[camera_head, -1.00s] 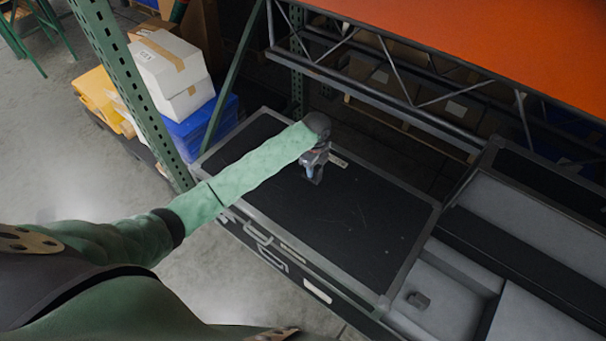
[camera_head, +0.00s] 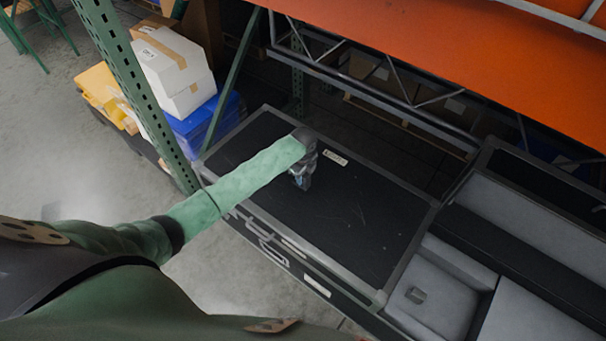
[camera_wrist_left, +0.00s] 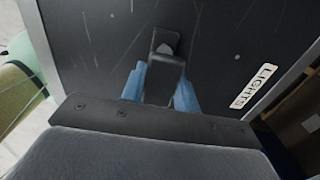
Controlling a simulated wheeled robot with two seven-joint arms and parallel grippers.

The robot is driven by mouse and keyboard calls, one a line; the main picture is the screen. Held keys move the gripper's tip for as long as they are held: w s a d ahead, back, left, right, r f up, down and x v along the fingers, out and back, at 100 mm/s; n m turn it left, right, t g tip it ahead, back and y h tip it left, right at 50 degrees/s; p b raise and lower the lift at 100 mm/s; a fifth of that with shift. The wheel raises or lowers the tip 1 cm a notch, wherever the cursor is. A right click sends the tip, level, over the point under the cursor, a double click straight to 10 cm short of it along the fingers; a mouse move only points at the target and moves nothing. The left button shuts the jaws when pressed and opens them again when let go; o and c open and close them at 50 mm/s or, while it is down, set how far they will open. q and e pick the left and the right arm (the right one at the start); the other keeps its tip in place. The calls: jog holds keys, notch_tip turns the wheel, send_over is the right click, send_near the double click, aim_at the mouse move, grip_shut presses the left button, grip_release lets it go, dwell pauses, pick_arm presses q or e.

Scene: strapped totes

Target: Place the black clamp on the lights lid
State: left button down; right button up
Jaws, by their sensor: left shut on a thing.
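The black clamp (camera_wrist_left: 166,66) shows in the left wrist view between the blue fingers of my left gripper (camera_wrist_left: 160,85). My left gripper is shut on it, over the dark lid; whether the clamp touches the lid I cannot tell. In the head view my left gripper (camera_head: 301,180) is over the left part of the lights lid (camera_head: 345,225), and the clamp is not clear there. The lid is flat, black and scratched with a grey metal rim. Its white "LIGHTS" label shows in the left wrist view (camera_wrist_left: 253,86). My right gripper is not in view.
An open case (camera_head: 490,270) with grey foam stands at the right, with a small grey block (camera_head: 415,295) in it. A green post (camera_head: 140,90) rises at the left. An orange shelf (camera_head: 450,60) hangs over the back. The lid's right part is clear.

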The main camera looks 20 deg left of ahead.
pick_arm(q)
jog(key=shift+f, duration=0.15)
jog(key=c, duration=1.3)
grip_release()
jog(key=shift+o, duration=1.3)
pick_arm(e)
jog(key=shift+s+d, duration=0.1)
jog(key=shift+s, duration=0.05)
pick_arm(q)
jog(key=shift+r, duration=0.4)
notch_tip(320, 180, up, 3)
jog(key=shift+f+b, duration=0.2)
jog(key=shift+b, duration=0.4)
notch_tip(320, 180, up, 9)
jog(key=b, duration=0.2)
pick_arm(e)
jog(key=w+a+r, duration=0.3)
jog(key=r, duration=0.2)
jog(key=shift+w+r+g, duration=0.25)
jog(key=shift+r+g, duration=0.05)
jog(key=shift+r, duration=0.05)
